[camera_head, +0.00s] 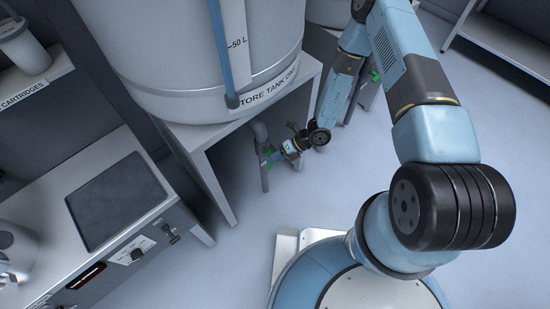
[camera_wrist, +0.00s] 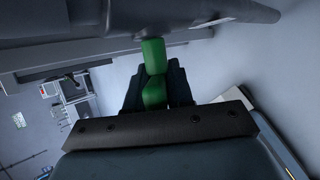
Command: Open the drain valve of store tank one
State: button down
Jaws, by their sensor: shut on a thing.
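Store tank one (camera_head: 195,50) is a large pale cylinder on a white stand, with a "STORE TANK ONE" label and a blue level tube. A grey drain pipe (camera_head: 261,132) bends down below the tank. The green valve handle (camera_head: 272,157) is on this pipe; in the wrist view the green handle (camera_wrist: 153,62) stands between my fingers. My gripper (camera_head: 277,157) is shut on the green handle. It also shows in the wrist view (camera_wrist: 154,90), with dark fingers on both sides of the handle. The handle's exact angle to the pipe is hard to tell.
A bench (camera_head: 150,236) with a dark square plate and control knobs stands at left. A cartridge shelf (camera_head: 35,82) is at upper left. Another green handle (camera_head: 375,76) shows behind my arm. The stand's legs are close to my gripper; the floor at right is clear.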

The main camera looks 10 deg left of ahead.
jog(key=shift+d+f+n+t+h, duration=0.1)
jog(key=shift+n+t+h, duration=0.3)
jog(key=shift+t+h, duration=0.6)
jog(key=shift+h, duration=0.3)
jog(key=c, duration=1.1)
grip_release()
jog(key=v, duration=1.3)
jog(key=shift+s+d+r, duration=0.15)
jog(key=shift+d+r, duration=0.1)
jog(key=shift+r, duration=0.05)
jog(key=shift+o, duration=0.5)
